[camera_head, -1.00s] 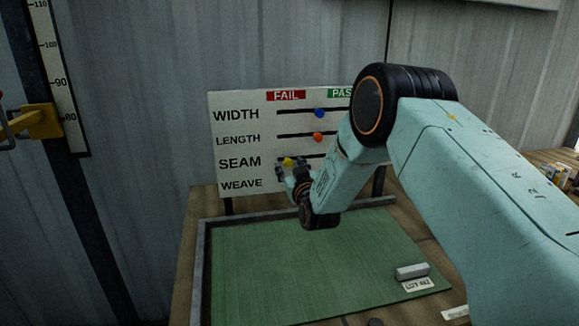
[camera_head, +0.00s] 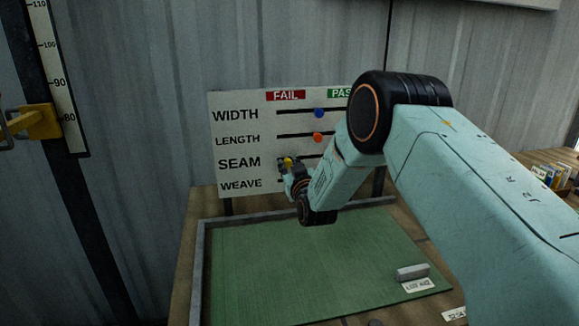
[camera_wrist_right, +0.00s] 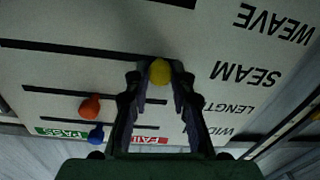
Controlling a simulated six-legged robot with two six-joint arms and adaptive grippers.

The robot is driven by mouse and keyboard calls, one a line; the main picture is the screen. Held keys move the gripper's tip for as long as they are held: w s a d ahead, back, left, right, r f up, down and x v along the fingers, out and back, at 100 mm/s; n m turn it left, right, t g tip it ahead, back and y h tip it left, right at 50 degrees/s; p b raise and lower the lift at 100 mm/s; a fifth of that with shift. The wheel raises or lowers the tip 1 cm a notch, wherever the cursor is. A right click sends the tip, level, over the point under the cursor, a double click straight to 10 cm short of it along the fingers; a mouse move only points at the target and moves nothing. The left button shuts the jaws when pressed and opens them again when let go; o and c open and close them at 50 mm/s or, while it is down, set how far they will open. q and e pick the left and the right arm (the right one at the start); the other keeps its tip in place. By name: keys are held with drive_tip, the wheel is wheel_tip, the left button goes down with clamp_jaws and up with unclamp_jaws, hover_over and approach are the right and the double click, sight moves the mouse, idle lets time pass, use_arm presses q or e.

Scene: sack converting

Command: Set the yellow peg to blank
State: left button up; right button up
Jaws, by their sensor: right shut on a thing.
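The white board (camera_head: 237,125) stands behind the table, with WIDTH, LENGTH, SEAM and WEAVE rows under red FAIL and green PASS labels. The yellow peg (camera_head: 288,161) is in the SEAM row, below the FAIL label. My right gripper (camera_head: 293,168) is shut on it at the board. In the right wrist view, where the board appears upside down, the yellow peg (camera_wrist_right: 160,72) sits between the fingertips (camera_wrist_right: 159,82), by the end of a dark slot. The WEAVE row's right part is hidden behind my arm. My left gripper is not in view.
A blue peg (camera_head: 319,113) is in the WIDTH row and an orange peg (camera_head: 317,138) in the LENGTH row, just above my gripper. A green mat (camera_head: 300,260) in a grey frame lies below, with a grey block (camera_head: 412,272) at its right.

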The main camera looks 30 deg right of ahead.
clamp_jaws()
drive_tip(key=d, duration=0.2)
drive_tip(key=s+d, duration=0.1)
drive_tip(key=d, duration=0.2)
drive_tip(key=s+d, duration=0.1)
drive_tip(key=d, duration=0.2)
drive_tip(key=shift+s+d, duration=0.1)
drive_tip(key=shift+d, duration=0.05)
drive_tip(key=shift+r, duration=0.1)
drive_tip(key=o, duration=0.8)
unclamp_jaws()
drive_tip(key=shift+o, duration=0.3)
